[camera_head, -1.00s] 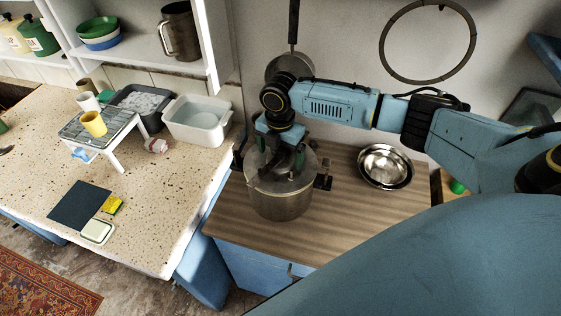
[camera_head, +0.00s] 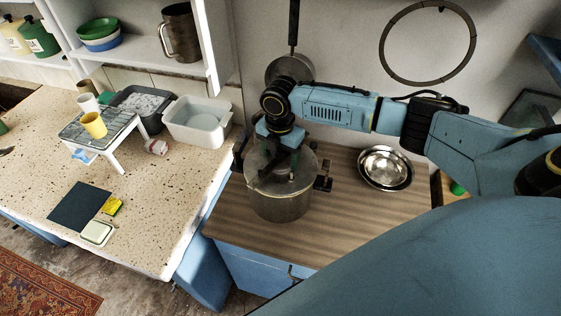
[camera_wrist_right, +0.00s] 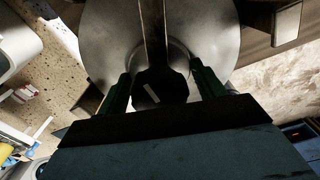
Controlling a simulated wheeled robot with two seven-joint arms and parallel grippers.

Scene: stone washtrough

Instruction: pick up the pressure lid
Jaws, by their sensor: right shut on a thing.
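The pressure lid (camera_head: 303,178) is a round grey metal disc on top of a metal pot (camera_head: 282,207) on the wooden counter. It also shows in the right wrist view (camera_wrist_right: 105,40), with a bar running across it. My right gripper (camera_head: 283,176) reaches down over the lid from above. In the right wrist view its green fingers (camera_wrist_right: 155,85) stand on either side of a dark knob at the lid's middle, shut on it. The arm hides part of the lid. I cannot tell whether the lid is clear of the pot's rim. My left gripper is not in view.
A shiny metal bowl (camera_head: 385,167) stands on the wooden counter (camera_head: 340,215) right of the pot. A pan (camera_head: 290,68) hangs on the wall behind my arm. The speckled counter at left holds a white basin (camera_head: 197,120) and a rack (camera_head: 98,130) with cups.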

